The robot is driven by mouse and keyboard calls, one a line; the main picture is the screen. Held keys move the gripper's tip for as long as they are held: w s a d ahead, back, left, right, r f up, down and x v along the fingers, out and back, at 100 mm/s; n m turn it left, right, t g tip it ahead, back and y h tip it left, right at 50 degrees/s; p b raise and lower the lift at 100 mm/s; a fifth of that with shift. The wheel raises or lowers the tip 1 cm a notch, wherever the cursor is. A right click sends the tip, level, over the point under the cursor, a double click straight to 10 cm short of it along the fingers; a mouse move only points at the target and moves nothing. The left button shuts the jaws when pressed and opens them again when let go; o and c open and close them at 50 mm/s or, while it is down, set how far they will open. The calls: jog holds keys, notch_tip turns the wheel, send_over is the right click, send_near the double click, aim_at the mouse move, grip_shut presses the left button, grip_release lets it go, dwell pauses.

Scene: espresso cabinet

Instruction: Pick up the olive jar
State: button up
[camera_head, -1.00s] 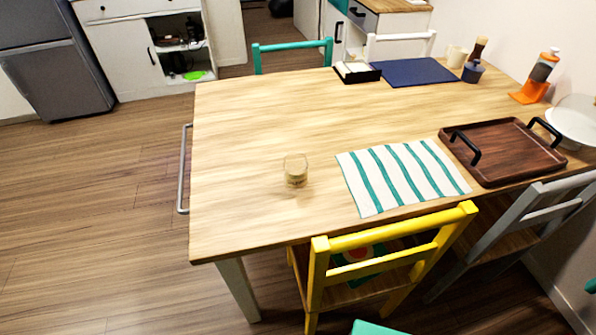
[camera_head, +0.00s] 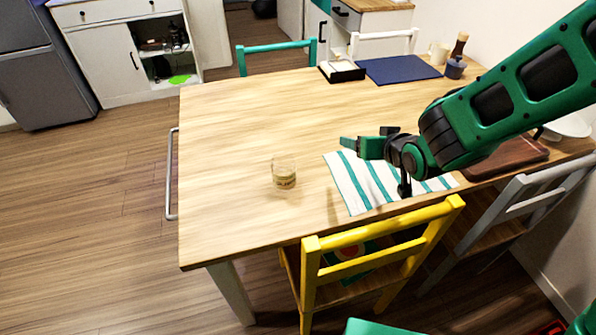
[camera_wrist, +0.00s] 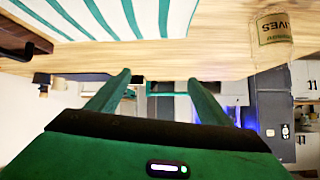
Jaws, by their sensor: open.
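The olive jar (camera_head: 284,174) is a small clear glass jar with a tan label. It stands upright on the wooden table (camera_head: 225,215), left of the striped placemat. In the wrist view the jar (camera_wrist: 272,28) shows at the top right, with lettering ending in "VES" on its label. My gripper (camera_head: 346,147) is above the placemat, to the right of the jar and apart from it. In the wrist view its two green fingers (camera_wrist: 164,82) are spread with nothing between them.
The white and green striped placemat (camera_head: 350,191) lies below my arm. A brown tray (camera_head: 520,155) is partly hidden behind my arm. A yellow chair (camera_head: 385,232) stands at the near edge. A blue mat (camera_head: 400,69) and black holder (camera_head: 341,72) lie farther back. The table left of the jar is clear.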

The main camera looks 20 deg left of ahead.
aim_at(292, 169)
jog(key=s+a+f+n+y, duration=0.1)
jog(key=s+a, duration=0.1)
jog(key=a, duration=0.3)
jog(key=s+a+f+n+y, duration=0.1)
jog(key=s+a+y, duration=0.1)
jog(key=a, duration=0.4)
jog(key=s+a+f+n+y, duration=0.1)
jog(key=s+a+y, duration=0.1)
jog(key=a, duration=0.4)
jog(key=shift+s+a+f+n, duration=0.15)
jog(key=shift+s+n, duration=0.15)
jog(key=shift+s, duration=0.6)
notch_tip(292, 169, down, 2)
jog(key=shift+s+a+f+n+g, duration=0.1)
jog(key=shift+s+f+n+g, duration=0.15)
jog(key=shift+n, duration=0.35)
jog(key=shift+w+f, duration=0.1)
jog(key=shift+f, duration=0.15)
jog(key=shift+w+a+f+n, duration=0.15)
jog(key=shift+a+f+n, duration=0.1)
jog(key=shift+a+n, duration=0.05)
jog(key=x, duration=0.2)
jog(key=f+x, duration=0.1)
jog(key=x, duration=0.2)
jog(key=shift+a+f, duration=0.1)
jog(key=shift+f, duration=0.1)
jog(key=shift+w+a+f, duration=0.2)
jog(key=shift+w+a, duration=0.15)
jog(key=shift+w, duration=0.05)
jog(key=shift+c, duration=0.6)
